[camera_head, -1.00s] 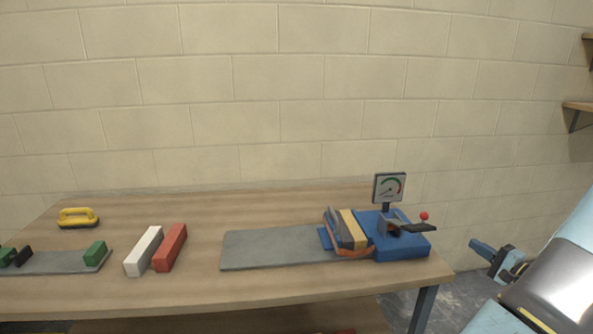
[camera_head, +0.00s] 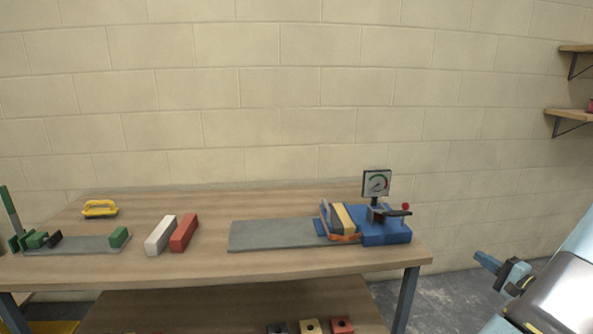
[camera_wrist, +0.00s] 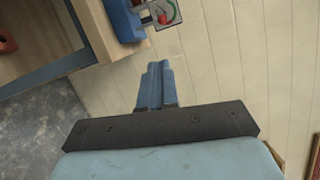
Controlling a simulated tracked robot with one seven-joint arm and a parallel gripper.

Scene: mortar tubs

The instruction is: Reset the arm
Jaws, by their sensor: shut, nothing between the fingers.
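My gripper (camera_head: 490,262) is at the lower right in the head view, to the right of the workbench and apart from it. In the wrist view its two blue fingers (camera_wrist: 156,88) lie together with nothing between them. My arm runs out of the head view at the lower right edge.
The wooden workbench (camera_head: 200,268) bears a blue device with a gauge (camera_head: 386,232), a grey plate (camera_head: 270,235), red (camera_head: 184,233) and white (camera_head: 160,235) blocks, and a yellow-handled tool (camera_head: 100,209). Wall shelves (camera_head: 575,114) are at the right. Floor right of the bench is clear.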

